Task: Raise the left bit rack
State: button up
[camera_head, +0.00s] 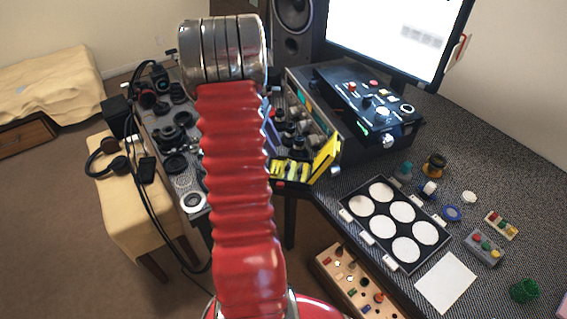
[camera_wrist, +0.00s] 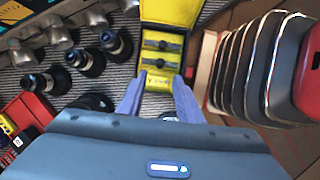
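A yellow case (camera_wrist: 170,12) with dark bits in yellow racks lies open ahead of my gripper in the wrist view. A bit rack (camera_wrist: 162,62) crosses the case, and another, paler yellow piece (camera_wrist: 160,82) lies nearer, between my fingertips. I cannot tell which rack is the left one. My gripper (camera_wrist: 158,84) has its two blue fingers apart at the case's near end. Whether they touch anything is unclear. My red arm hides part of this area.
Dark lens parts (camera_wrist: 88,60) stand close left of my gripper. A ribbed dark and red object (camera_wrist: 262,65) rises close on the right. A control box (camera_head: 365,105) stands behind the case. A tray of white discs (camera_head: 395,220) lies right on the desk.

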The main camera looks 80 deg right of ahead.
aim_at(292, 170)
jog(key=x, duration=0.9)
jog(key=shift+f, duration=0.1)
jog(key=shift+c, duration=0.2)
grip_shut()
